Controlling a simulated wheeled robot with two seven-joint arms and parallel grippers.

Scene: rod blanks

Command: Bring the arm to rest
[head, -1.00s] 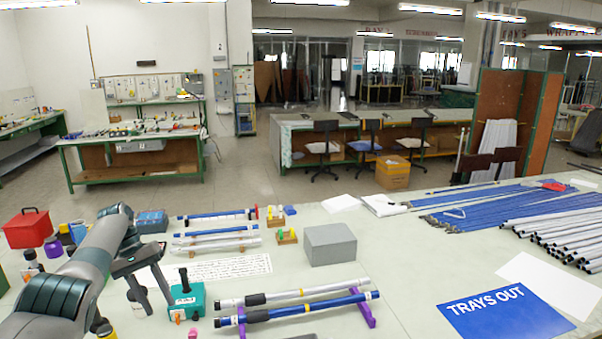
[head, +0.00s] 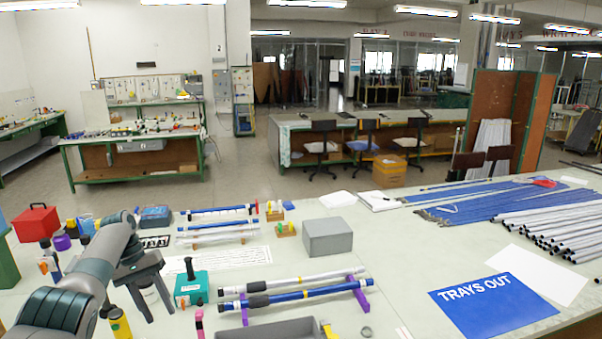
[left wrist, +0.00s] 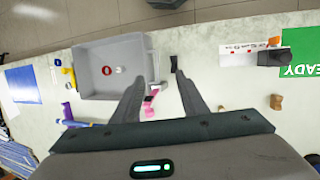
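My left arm comes in from the left in the head view, over the near left part of the table (head: 400,310). My left gripper (head: 160,312) points down with its two fingers spread. In the left wrist view the left gripper (left wrist: 161,80) shows two dark fingers apart, with nothing held between them. A pink item (left wrist: 149,102) shows between the fingers, below them; I cannot tell how far. My right gripper is in neither view.
A grey tray (left wrist: 91,53) lies beside the fingers in the wrist view. Near the gripper in the head view are a green block with a black handle (head: 191,290), a yellow bottle (head: 119,324) and rods on purple stands (head: 361,292). A grey box (head: 328,237) stands farther back.

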